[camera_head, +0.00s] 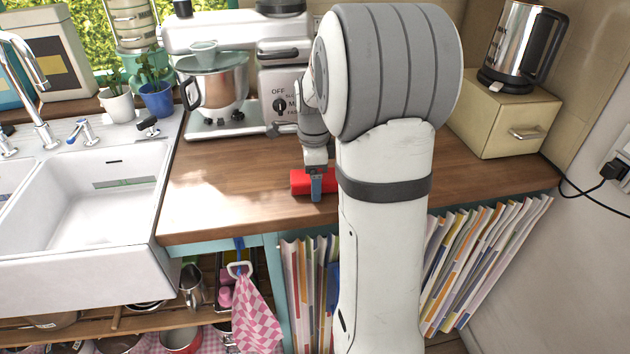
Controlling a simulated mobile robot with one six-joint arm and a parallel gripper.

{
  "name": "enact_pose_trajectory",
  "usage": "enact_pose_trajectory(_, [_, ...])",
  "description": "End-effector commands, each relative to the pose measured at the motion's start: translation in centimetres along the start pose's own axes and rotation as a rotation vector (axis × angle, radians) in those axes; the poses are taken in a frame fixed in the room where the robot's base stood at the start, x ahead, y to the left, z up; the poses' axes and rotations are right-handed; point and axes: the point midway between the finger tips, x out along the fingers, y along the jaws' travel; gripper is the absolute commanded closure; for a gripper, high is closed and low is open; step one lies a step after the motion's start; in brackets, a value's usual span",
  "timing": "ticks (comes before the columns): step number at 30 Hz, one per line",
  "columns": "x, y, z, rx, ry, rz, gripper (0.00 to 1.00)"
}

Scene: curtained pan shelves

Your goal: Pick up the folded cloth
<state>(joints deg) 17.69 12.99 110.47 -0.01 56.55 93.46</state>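A small red item, which looks like the folded cloth (299,181), lies on the wooden counter (230,190) near its front edge. My gripper (316,186) points down at it, with one blue-grey finger in front of the red item's near side. The other finger is hidden, so I cannot tell whether the gripper is open or shut on the red item. My own white arm covers the counter to the right of it and may hide part of the red item.
A stand mixer (225,85) stands behind, and a kettle (520,45) sits on a cream box (508,115) at right. A white sink (85,210) is at left. A pink checked cloth (257,315) hangs below the counter beside folders (490,260). The counter left of my gripper is clear.

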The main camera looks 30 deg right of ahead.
Motion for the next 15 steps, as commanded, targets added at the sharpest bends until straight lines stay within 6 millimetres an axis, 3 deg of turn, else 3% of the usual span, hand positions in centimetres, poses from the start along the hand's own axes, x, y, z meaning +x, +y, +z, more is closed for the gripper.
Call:
enact_pose_trajectory(3, [-0.02,0.0,0.0,0.0,0.0,0.0,0.21])
enact_pose_trajectory(15, [-0.05,-0.01,0.0,-0.001,0.0,0.0,0.54])
